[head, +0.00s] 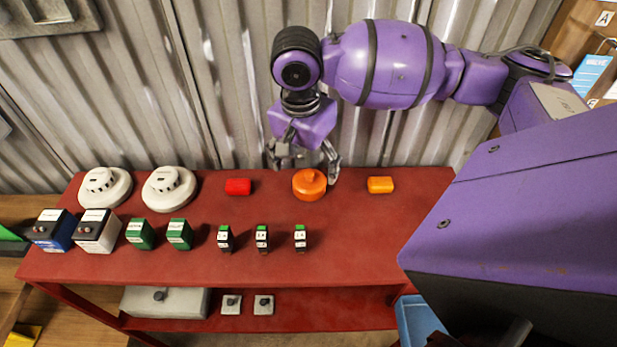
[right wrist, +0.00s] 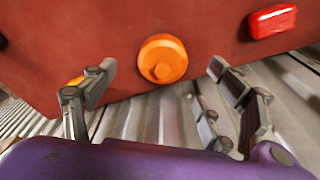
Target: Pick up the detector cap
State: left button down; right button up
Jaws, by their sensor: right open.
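The detector cap is most likely the orange round piece with a small knob (head: 309,184), lying on the red table near its back edge. It also shows in the right wrist view (right wrist: 162,60), between and beyond the two fingers. My right gripper (head: 304,160) is open and empty, its fingers just behind and above the orange cap in the head view. It shows in the right wrist view (right wrist: 160,82) with its fingers wide apart and not touching the cap. My left gripper is not in view.
A red block (head: 237,186) and an orange-yellow block (head: 380,185) flank the cap on the red table (head: 350,240). White detectors (head: 170,188), boxes (head: 97,231), green blocks (head: 180,234) and small green-topped pieces (head: 262,238) stand left and in front. A corrugated wall (head: 220,90) rises behind.

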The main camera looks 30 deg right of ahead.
aim_at(310, 174)
jog(key=f, duration=0.3)
jog(key=w+d+f, duration=0.1)
jog(key=f, duration=0.1)
jog(key=shift+f, duration=0.1)
jog(key=c, duration=0.8)
